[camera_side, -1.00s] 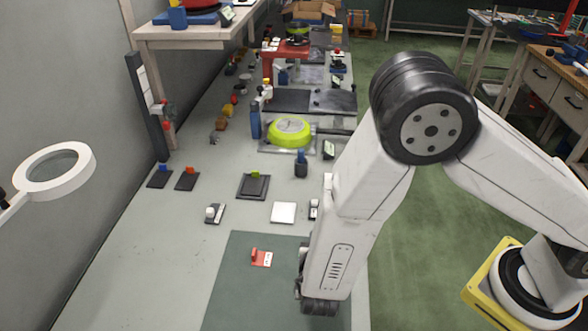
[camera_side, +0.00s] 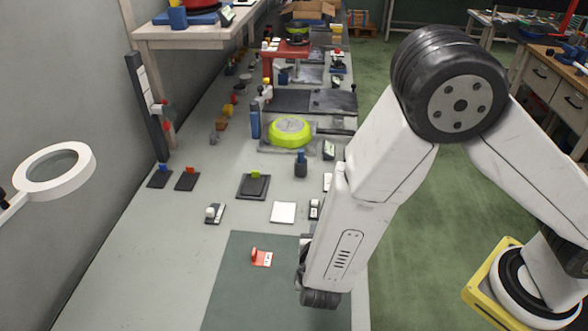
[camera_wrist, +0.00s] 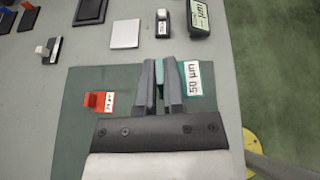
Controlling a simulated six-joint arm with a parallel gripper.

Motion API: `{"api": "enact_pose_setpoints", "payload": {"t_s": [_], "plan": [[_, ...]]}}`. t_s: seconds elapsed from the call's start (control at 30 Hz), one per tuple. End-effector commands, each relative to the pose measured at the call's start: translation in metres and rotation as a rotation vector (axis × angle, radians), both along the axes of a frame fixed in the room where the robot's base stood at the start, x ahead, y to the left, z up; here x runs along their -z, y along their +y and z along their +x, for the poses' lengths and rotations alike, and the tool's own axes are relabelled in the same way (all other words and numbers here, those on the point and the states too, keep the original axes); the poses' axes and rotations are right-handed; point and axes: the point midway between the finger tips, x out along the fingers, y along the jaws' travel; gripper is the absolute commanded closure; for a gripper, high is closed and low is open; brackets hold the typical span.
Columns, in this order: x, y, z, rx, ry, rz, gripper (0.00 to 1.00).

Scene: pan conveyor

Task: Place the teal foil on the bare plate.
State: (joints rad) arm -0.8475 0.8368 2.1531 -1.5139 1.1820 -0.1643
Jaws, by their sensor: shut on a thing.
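My gripper (camera_wrist: 159,64) is shut on the upright tab of the teal foil (camera_wrist: 167,72) in the wrist view. The foil's white label (camera_wrist: 198,78) reads 50 µm and sticks out to the right of the fingers. I cannot tell whether the foil touches the dark green mat. In the side view my arm hides the fingers and most of the foil. A pale square plate (camera_side: 283,212) with nothing on it lies beyond the mat; it also shows in the wrist view (camera_wrist: 125,34), ahead and left of the fingers.
A red tabbed foil (camera_side: 261,258) with a label lies on the green mat (camera_side: 235,290). Black plates with blue (camera_side: 159,179), red (camera_side: 187,180) and green (camera_side: 254,186) tabs stand further back. A small labelled block (camera_wrist: 163,22) sits right of the pale plate.

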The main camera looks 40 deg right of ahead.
Motion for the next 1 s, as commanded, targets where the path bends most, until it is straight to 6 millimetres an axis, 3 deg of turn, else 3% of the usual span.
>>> {"api": "enact_pose_setpoints", "payload": {"t_s": [0.27, 0.7, 1.0], "plan": [[-0.005, -0.006, 0.006, -0.029, -0.005, -0.001, 1.0], [-0.027, -0.035, 0.028, -0.208, -0.01, -0.001, 1.0], [-0.037, -0.047, 0.033, -0.309, -0.004, 0.003, 1.0]]}}
